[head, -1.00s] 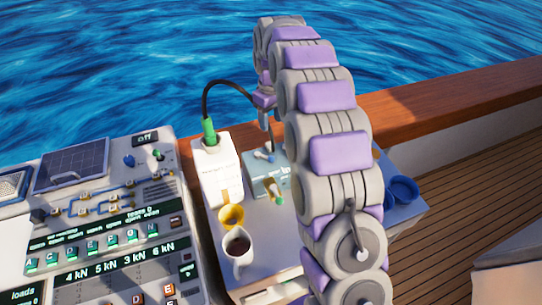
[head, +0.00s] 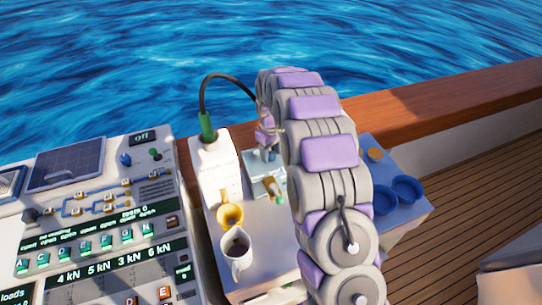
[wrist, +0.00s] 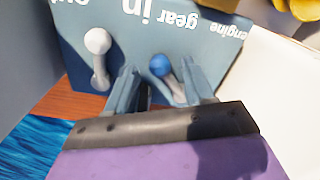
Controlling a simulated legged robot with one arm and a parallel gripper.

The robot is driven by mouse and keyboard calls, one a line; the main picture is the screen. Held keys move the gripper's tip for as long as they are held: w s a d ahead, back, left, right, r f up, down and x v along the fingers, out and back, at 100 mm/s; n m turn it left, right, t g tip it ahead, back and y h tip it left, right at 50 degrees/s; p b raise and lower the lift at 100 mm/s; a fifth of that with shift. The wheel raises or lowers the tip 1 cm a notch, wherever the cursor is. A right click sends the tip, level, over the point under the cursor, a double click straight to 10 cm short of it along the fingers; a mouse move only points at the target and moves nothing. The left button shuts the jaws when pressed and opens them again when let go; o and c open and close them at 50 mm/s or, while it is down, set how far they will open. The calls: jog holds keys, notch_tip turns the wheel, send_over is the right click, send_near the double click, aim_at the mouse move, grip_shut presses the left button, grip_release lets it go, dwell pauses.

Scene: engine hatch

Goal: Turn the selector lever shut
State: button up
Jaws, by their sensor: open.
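A blue-grey box (head: 262,168) with levers stands on the pale table in the head view. In the wrist view its panel (wrist: 130,45) carries white upside-down lettering, including "engine", "gear" and "in". A lever with a blue knob (wrist: 160,65) sits between my open fingers, apparently without being gripped. A lever with a white knob (wrist: 98,41) is left of them. I cannot tell from the lettering which one is the selector lever. My gripper (wrist: 163,88) is at the panel, and in the head view (head: 268,152) it hangs over the box, partly hidden by my arm.
A white box (head: 215,167) with a green plug and black cable stands left of the lever box. A yellow cup (head: 230,216) and a white jug (head: 237,249) are in front. Blue cups (head: 408,188) stand at right, a control console (head: 90,215) at left, and a wooden rail behind.

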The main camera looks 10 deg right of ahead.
jog(key=shift+f, duration=0.7)
jog(key=shift+c, duration=0.4)
grip_shut()
